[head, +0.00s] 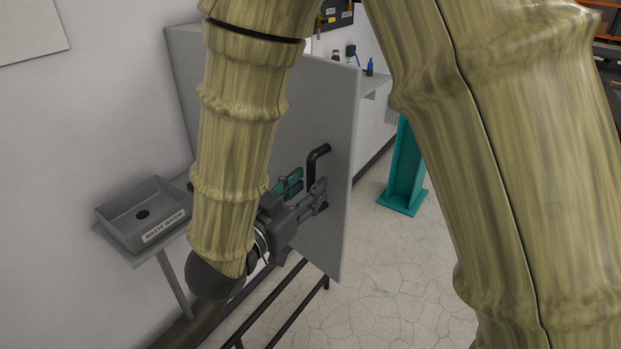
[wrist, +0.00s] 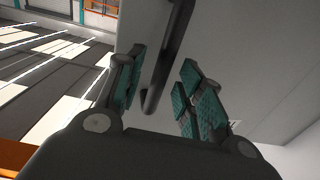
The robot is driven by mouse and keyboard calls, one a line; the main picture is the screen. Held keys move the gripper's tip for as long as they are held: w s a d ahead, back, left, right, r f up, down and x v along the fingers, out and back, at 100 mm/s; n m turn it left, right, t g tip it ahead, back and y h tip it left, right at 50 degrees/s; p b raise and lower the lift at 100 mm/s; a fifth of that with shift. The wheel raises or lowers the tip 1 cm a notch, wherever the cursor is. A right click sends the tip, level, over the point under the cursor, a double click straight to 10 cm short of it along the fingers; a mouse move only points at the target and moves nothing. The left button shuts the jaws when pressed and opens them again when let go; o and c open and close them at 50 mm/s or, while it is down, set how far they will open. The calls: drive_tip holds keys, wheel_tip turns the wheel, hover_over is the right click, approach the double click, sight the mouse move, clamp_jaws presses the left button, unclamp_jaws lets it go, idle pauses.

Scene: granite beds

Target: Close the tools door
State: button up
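The grey door (head: 335,150) stands swung out from a grey cabinet (head: 184,70) by the wall in the head view. Its black bar handle (head: 313,165) is on the door face, near the free edge. My gripper (head: 312,188) is at the handle, fingers pointing toward the door. In the wrist view my gripper (wrist: 160,85) is open, with teal-padded fingers apart. The handle (wrist: 165,60) runs between them, and I see a gap on both sides. The door panel (wrist: 235,60) fills the right of that view. Part of the cabinet is hidden behind my arm.
A grey waste water sink (head: 145,212) sits left of the door. Black rails (head: 285,312) run below the door. A teal post (head: 405,170) stands to the right, behind the door. A shelf with small bottles (head: 369,68) is behind. Cracked pale floor (head: 385,270) is open at right.

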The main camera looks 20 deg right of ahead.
drive_tip(key=shift+x, duration=1.1)
drive_tip(key=shift+c, duration=0.2)
clamp_jaws()
